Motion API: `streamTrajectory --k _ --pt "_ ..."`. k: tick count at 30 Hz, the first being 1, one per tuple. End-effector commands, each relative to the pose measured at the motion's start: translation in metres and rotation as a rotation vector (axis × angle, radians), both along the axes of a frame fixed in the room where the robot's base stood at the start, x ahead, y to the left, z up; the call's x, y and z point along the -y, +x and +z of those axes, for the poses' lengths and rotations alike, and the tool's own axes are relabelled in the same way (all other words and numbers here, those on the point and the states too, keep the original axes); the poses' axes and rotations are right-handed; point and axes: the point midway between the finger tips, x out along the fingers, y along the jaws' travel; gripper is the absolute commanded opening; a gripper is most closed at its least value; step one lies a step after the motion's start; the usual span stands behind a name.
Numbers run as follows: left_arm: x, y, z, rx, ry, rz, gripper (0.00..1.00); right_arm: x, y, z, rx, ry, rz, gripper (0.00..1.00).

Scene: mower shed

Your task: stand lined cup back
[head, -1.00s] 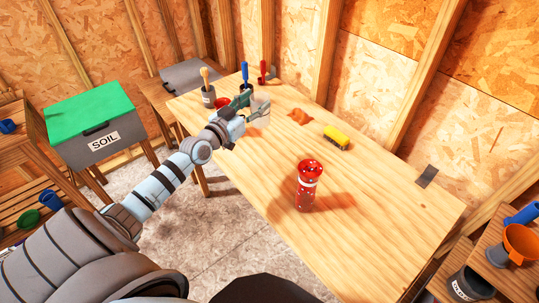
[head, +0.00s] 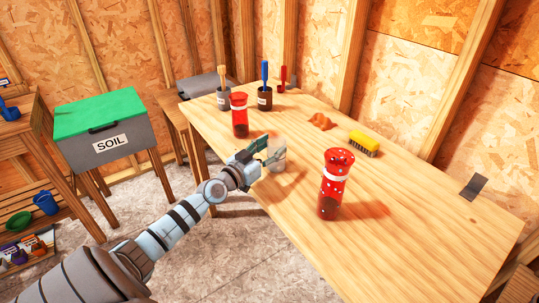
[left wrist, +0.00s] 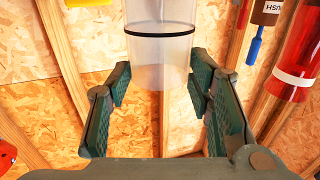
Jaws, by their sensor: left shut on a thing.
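My left gripper (head: 270,157) is shut on a clear, see-through cup (head: 277,161) over the near left edge of the wooden table (head: 400,245). In the left wrist view the cup (left wrist: 160,62) sits between the two green fingers and shows a dark line around it. I cannot tell from the head view whether its base touches the table. My right gripper is not in view.
A speckled red shaker (head: 331,190) stands right of the cup and a red container with a pale band (head: 239,122) stands behind it. Pots with tools (head: 264,97), an orange heap (head: 322,122) and a yellow brush (head: 364,143) lie farther back. The table's right front is clear.

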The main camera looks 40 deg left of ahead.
Motion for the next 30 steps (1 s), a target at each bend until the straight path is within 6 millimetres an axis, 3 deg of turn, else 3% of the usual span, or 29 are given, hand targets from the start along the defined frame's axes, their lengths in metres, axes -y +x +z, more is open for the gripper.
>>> streamTrajectory --k 8,9,12,23,26,30 --pt "0.0 0.0 -0.003 0.0 0.0 0.0 0.17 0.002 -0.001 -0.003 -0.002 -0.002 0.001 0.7" --pt "0.0 0.0 -0.002 0.0 0.0 0.001 0.53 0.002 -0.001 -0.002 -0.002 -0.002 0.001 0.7" --pt "-0.001 0.0 -0.001 0.0 0.0 0.001 0.67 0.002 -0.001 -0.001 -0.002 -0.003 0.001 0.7" --pt "0.0 0.0 0.004 0.0 0.0 0.0 0.67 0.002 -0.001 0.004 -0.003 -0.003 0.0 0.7" --pt "-0.001 -0.014 0.003 -0.002 0.005 -0.001 0.67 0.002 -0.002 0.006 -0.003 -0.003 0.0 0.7" --pt "-0.001 -0.052 0.002 -0.01 0.007 -0.002 0.67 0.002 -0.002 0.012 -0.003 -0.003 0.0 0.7"
